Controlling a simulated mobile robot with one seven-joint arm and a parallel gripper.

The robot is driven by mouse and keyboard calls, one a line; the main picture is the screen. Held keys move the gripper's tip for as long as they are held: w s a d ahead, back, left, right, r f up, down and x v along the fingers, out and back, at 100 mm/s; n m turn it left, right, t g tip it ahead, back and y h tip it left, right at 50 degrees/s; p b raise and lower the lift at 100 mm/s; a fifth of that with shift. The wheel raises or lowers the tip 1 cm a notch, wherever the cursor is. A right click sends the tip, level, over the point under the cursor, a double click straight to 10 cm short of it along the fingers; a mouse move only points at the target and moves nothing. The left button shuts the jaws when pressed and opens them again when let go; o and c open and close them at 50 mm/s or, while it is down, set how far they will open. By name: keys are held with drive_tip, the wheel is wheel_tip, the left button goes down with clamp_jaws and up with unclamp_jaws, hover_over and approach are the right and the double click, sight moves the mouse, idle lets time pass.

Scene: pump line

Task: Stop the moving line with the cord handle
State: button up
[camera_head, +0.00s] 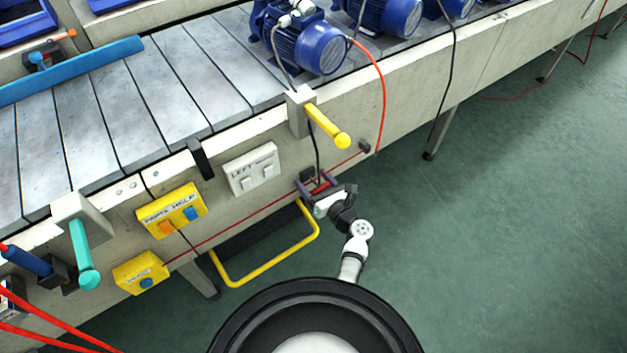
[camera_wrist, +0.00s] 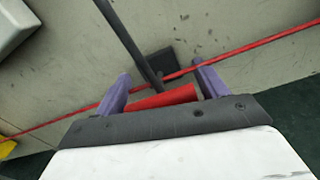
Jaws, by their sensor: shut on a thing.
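The red cord (camera_head: 235,224) runs along the front side of the line (camera_head: 400,140); it also crosses the wrist view (camera_wrist: 245,47). My gripper (camera_head: 318,186) is at the line's front side, below the yellow lever. In the wrist view its two purple fingers (camera_wrist: 163,80) stand either side of the red cord handle (camera_wrist: 160,99), and they are shut on it. The handle's ends are partly hidden by the fingers and the gripper body. A black block (camera_wrist: 161,62) sits on the panel just beyond, beside a dark cable.
A yellow lever (camera_head: 328,126) juts out above my gripper. A white switch box (camera_head: 252,170) and a yellow button box (camera_head: 172,210) are to the left. A yellow bar (camera_head: 270,268) sticks out low down. Blue pumps (camera_head: 312,45) stand on the line.

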drive_tip(key=p+v, duration=0.1)
drive_tip(key=v, duration=0.2)
drive_tip(key=o, duration=1.4)
drive_tip(key=shift+a, duration=0.1)
drive_tip(key=v, duration=1.3)
drive_tip(key=shift+s+d+b, duration=0.3)
drive_tip(key=shift+b, duration=0.1)
